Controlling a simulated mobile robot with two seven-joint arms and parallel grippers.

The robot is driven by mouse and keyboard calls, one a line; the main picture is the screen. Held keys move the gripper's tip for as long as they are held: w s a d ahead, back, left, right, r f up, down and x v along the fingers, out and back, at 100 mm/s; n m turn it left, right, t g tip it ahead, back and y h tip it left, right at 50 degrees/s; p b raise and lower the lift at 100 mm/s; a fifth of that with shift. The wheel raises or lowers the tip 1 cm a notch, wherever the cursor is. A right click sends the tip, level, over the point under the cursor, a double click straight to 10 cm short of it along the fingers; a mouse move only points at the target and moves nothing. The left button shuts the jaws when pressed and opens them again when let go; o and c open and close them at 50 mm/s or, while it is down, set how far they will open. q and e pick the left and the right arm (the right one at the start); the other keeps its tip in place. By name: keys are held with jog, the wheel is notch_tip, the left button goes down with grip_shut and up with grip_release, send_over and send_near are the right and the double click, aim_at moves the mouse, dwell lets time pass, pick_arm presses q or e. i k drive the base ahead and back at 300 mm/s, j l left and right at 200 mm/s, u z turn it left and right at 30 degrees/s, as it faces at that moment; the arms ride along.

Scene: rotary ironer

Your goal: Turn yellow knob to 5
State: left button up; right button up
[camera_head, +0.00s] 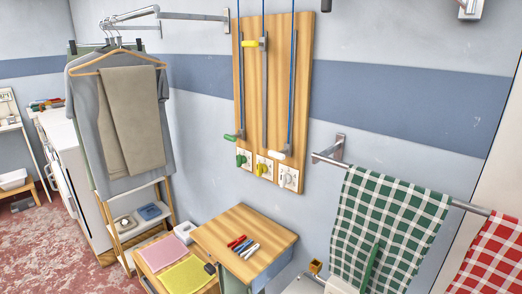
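The yellow knob (262,169) sits on a small white dial plate low on a wooden wall board (278,75). It is the middle one of three knobs, between a green knob (242,160) on the left and a white knob (288,180) on the right. The dial marks are too small to read, so I cannot tell which number the yellow knob points to. Above it, a yellow handle (250,43) sits high on the middle rail. Neither of my grippers shows in the head view.
A green handle (231,137) and a white handle (279,154) sit lower on the board. A wooden table (262,262) with several pens stands below. A rail with a green checked towel (385,225) juts out at right. Clothes (120,120) hang at left.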

aim_at(262, 168)
jog(key=i+j+z, duration=0.1)
jog(key=j, duration=0.25)
jog(key=i+j+z, duration=0.1)
jog(key=i+j, duration=0.15)
jog(key=i+j+z, duration=0.15)
jog(key=j, duration=0.35)
jog(key=i+j+z, duration=0.1)
jog(key=j, duration=0.3)
jog(key=i+j+z, duration=0.1)
jog(key=j, duration=0.3)
jog(key=i+j+z, duration=0.1)
jog(key=j, duration=0.3)
jog(key=i, duration=0.1)
